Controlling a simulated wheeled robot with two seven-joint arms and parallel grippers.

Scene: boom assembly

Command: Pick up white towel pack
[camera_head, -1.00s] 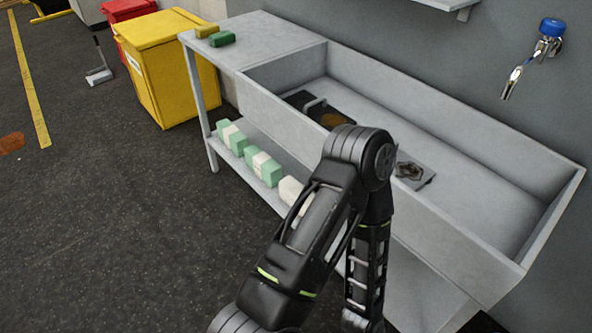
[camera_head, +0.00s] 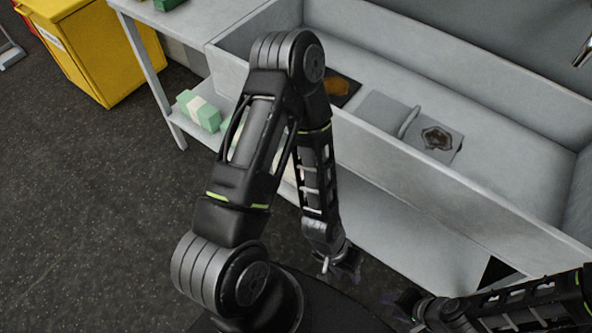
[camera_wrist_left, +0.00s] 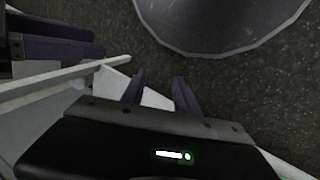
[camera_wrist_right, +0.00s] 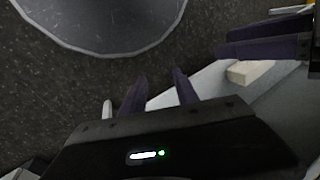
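A pale cream-white pack (camera_wrist_right: 252,72) lies on the light lower shelf in the right wrist view. It looks like the white towel pack. In the head view my left arm hides most of that stretch of shelf. My left gripper (camera_head: 342,265) hangs low in front of the sink unit; its two fingers (camera_wrist_left: 159,76) are apart and empty in the left wrist view. My right gripper (camera_head: 405,303) is low at the bottom right of the head view; its fingers (camera_wrist_right: 160,76) are apart and empty. Neither gripper touches the pack.
A green-and-white pack (camera_head: 198,110) sits on the lower shelf, left of my left arm. The grey sink unit (camera_head: 400,185) rises above the shelf. A yellow bin (camera_head: 95,60) stands at upper left. The dark floor (camera_head: 90,220) at left is clear.

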